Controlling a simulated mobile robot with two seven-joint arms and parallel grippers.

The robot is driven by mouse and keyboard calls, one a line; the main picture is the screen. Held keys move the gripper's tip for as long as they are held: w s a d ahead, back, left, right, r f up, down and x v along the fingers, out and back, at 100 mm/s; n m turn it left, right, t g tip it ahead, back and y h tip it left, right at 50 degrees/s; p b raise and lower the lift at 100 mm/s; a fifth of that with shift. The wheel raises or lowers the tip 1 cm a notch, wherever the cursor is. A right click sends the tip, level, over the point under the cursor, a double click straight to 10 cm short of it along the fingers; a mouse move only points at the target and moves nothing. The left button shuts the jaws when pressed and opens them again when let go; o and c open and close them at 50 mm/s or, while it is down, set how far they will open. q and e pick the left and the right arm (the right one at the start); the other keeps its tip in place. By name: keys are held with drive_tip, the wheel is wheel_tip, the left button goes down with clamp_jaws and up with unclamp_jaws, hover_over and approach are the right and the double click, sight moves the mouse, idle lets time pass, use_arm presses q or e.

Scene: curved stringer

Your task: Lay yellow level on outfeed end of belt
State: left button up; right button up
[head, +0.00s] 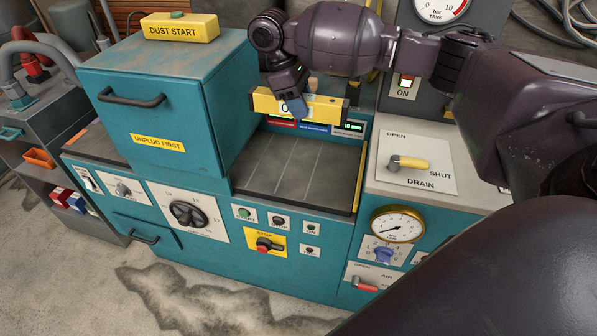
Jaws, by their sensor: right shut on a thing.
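The yellow level (267,103) is in the head view, held roughly level above the back of the dark belt (290,170). My right gripper (294,108) points down and is shut on the level near its middle. The arm comes in from the right. The level appears apart from the belt, but the exact gap is hard to tell. The visible stretch of belt is bare, with pale lines across it. My left gripper is not in view.
A teal machine housing (150,105) stands left of the belt, with a yellow dust start box (181,28) on top. A drain panel (417,163) with a yellow handle is on the right. A small green display (350,127) sits behind the belt. Knobs and buttons line the front.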

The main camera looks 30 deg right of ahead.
drive_tip(key=shift+w+d, duration=0.15)
drive_tip(key=shift+f, duration=0.35)
drive_tip(key=b, duration=0.3)
hover_over(307, 176)
drive_tip(key=w+a, duration=0.1)
wheel_tip(307, 176, down, 12)
drive_tip(key=shift+w+f, duration=0.15)
drive_tip(key=shift+f, duration=0.55)
wheel_tip(307, 176, down, 6)
drive_tip(key=shift+r+b, duration=0.25)
drive_tip(key=shift+b, duration=0.5)
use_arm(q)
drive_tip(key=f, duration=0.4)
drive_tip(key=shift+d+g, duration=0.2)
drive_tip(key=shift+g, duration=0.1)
use_arm(e)
drive_tip(key=o, duration=1.1)
